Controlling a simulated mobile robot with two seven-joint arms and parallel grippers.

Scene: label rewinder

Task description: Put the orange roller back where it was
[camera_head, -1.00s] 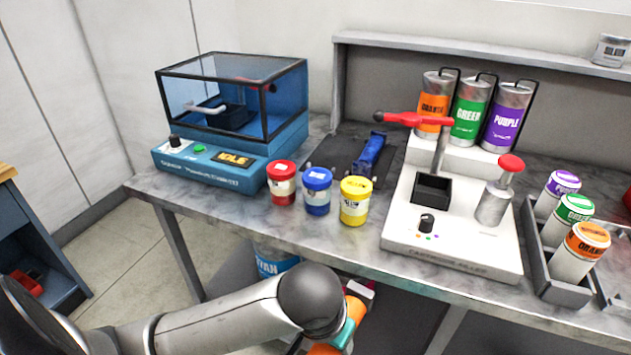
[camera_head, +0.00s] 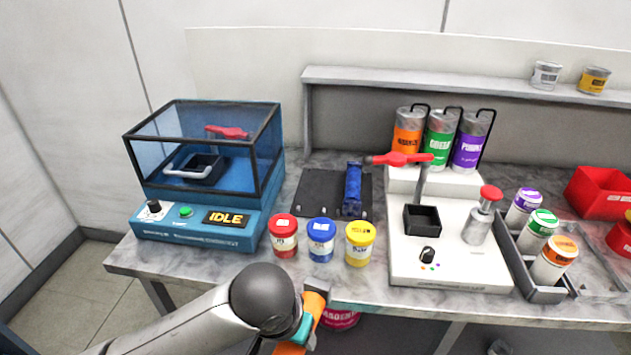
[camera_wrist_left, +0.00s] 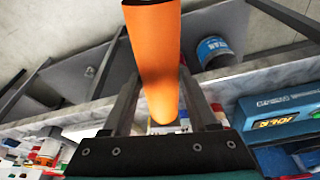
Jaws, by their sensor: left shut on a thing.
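The orange roller (camera_wrist_left: 152,50) is a smooth orange cylinder between the two dark fingers of my left gripper (camera_wrist_left: 160,100) in the left wrist view. The gripper is shut on it. In the head view my left gripper (camera_head: 312,298) is low at the table's front edge, in front of the blue and yellow jars, with orange showing beside its teal part. Most of the roller is hidden there. A blue roller (camera_head: 353,188) lies on a dark flat plate (camera_head: 316,193) on the table. The plate is bare left of the blue roller. My right gripper is not in view.
Red (camera_head: 284,238), blue (camera_head: 321,241) and yellow (camera_head: 359,245) jars stand between my gripper and the plate. A blue machine (camera_head: 200,220) reading IDLE stands left. A white filler station (camera_head: 450,265) with a red lever stands right. Beyond it is a grey tray (camera_head: 592,280).

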